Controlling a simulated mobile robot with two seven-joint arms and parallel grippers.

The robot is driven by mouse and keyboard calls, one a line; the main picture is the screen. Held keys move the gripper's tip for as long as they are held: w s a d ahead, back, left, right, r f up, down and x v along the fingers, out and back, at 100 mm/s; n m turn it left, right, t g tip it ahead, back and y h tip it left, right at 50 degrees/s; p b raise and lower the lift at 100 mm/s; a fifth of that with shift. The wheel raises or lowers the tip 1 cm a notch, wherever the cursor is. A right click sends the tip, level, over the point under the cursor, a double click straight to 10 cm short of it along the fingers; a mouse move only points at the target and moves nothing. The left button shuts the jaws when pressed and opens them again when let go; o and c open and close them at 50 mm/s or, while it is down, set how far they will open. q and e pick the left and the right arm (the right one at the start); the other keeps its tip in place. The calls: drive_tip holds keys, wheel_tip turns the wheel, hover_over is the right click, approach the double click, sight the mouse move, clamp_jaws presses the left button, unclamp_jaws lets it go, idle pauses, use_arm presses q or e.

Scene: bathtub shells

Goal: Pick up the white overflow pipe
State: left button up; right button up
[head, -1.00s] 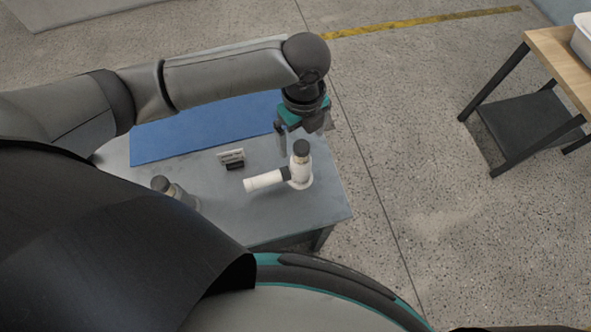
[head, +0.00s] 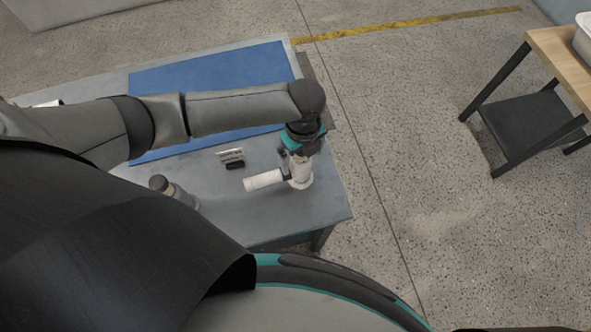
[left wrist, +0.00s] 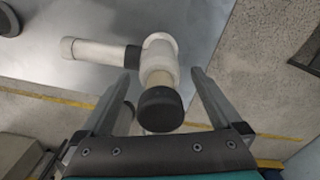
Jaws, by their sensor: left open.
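The white overflow pipe (head: 266,180) stands near the right end of the grey table, with a side branch pointing left. In the left wrist view the pipe (left wrist: 158,62) shows its dark cap (left wrist: 160,109) between the fingers. My left gripper (head: 297,160) is over the upright part and partly hides it in the head view. In the left wrist view my left gripper (left wrist: 165,80) is open, one finger on each side of the pipe. I cannot tell whether either finger touches it. My right gripper is not in view.
A blue mat (head: 215,85) covers the table's far part. A small grey-and-black part (head: 232,158) lies left of the pipe, and a dark-capped cylinder (head: 172,188) is farther left. The grey table (head: 270,220) is bare in front. A wooden-topped table (head: 560,50) stands apart at right.

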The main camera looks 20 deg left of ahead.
use_arm(q)
clamp_jaws()
idle(0.7)
